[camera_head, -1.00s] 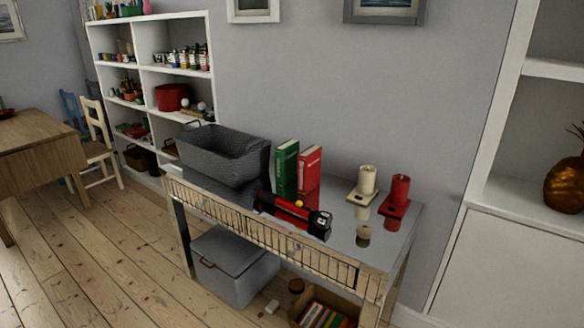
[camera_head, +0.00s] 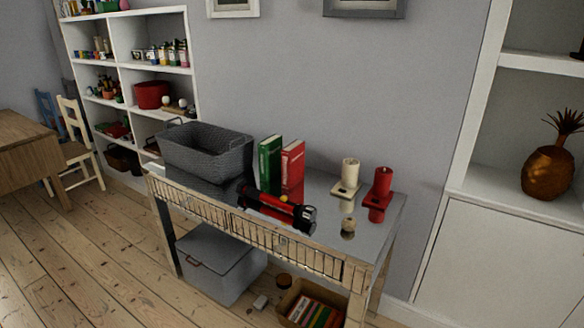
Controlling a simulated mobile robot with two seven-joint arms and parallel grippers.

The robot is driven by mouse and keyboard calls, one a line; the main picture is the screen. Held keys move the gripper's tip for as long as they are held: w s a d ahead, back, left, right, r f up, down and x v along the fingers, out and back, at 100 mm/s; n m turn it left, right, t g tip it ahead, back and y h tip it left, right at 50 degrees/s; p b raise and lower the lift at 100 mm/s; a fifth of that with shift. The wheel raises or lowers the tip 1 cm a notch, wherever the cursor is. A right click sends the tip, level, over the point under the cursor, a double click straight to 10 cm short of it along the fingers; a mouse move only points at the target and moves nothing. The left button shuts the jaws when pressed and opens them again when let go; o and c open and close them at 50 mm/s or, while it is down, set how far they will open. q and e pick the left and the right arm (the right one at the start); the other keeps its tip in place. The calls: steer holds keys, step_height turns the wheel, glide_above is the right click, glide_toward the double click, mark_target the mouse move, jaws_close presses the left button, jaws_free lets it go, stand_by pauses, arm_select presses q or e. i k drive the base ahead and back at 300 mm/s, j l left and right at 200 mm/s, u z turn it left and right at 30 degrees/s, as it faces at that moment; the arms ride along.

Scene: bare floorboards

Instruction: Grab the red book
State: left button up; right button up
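The red book (camera_head: 292,165) stands upright on the glossy-topped side table (camera_head: 326,222) against the grey wall. A green book (camera_head: 269,165) stands upright just left of it. A red and black flashlight (camera_head: 280,208) lies in front of both books and hides the red book's lower front. Neither of my grippers shows in the head view.
A grey woven basket (camera_head: 206,152) stands left of the books. A cream candle (camera_head: 350,172) and a red candle (camera_head: 382,182) stand on holders to the right. Below are a grey lidded box (camera_head: 218,262) and a cardboard box (camera_head: 312,306). Floorboards at front left are clear.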

mark_target(293, 156)
steer(key=i+j+z, duration=0.1)
steer(key=i+j, duration=1.3)
